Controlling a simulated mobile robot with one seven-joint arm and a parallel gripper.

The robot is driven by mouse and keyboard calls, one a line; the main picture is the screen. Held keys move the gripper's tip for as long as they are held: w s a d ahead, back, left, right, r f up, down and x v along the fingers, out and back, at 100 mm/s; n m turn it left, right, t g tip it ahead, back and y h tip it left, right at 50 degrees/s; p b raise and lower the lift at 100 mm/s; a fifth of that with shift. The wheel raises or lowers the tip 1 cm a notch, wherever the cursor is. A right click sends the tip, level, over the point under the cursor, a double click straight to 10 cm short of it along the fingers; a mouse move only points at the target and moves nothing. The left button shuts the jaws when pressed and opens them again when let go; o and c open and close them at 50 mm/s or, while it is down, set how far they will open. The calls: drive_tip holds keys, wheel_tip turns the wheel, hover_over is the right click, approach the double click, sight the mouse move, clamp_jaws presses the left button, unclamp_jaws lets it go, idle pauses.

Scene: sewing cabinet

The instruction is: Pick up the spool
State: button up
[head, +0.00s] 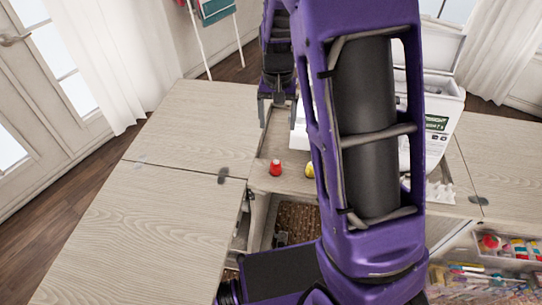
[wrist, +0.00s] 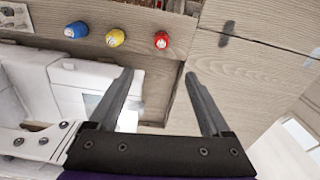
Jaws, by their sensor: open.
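Several small spools stand in a row on the wooden cabinet top (head: 190,120). The red spool (head: 275,168) is in plain view in the head view, and the yellow spool (head: 309,170) is partly hidden by my arm. In the wrist view the blue spool (wrist: 76,30), the yellow spool (wrist: 115,38) and the red spool (wrist: 161,40) show clearly. My gripper (wrist: 158,75) is open and empty. In the head view my gripper (head: 278,108) is farther back than the red spool and apart from it.
A white sewing machine (wrist: 80,75) is close beside my gripper, mostly behind my arm in the head view. An open compartment with a woven basket (head: 300,220) lies in front of the spools. A bin of colourful supplies (head: 505,250) is at the right. The left leaf is clear.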

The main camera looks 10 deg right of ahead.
sight(276, 164)
wheel_tip(276, 164, down, 18)
drive_tip(key=shift+s+a+r+b, duration=0.1)
drive_tip(key=shift+r+b, duration=0.1)
drive_tip(key=shift+b, duration=0.5)
drive_tip(key=shift+c, duration=0.2)
